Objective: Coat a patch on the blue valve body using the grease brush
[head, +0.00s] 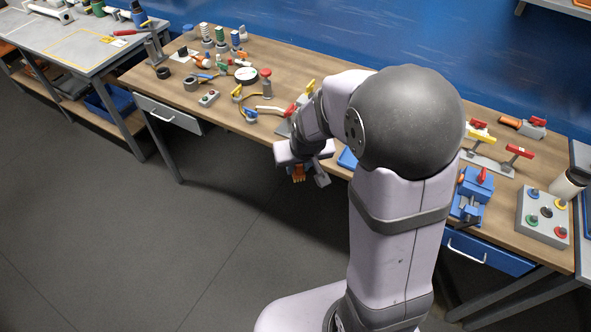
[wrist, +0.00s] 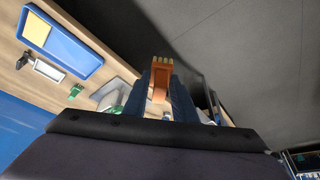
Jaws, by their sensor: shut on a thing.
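My gripper (head: 308,176) is in front of the workbench's front edge, over the floor. It is shut on an orange-brown tool, which appears to be the grease brush (wrist: 161,78); its pale bristle tips point away from the wrist in the wrist view. The brush's orange part (head: 298,173) also shows below the gripper in the head view. A blue body with a red handle (head: 470,192) stands on the bench to the right of my arm, and may be the valve body. The brush is well apart from it. My arm hides the middle of the bench.
The wooden bench (head: 285,75) holds several small valves, buttons and a round gauge (head: 246,75) at the left. A blue tray (wrist: 62,42) with a yellow patch lies on it. A grey button box (head: 543,217) stands at the right. The floor in front is clear.

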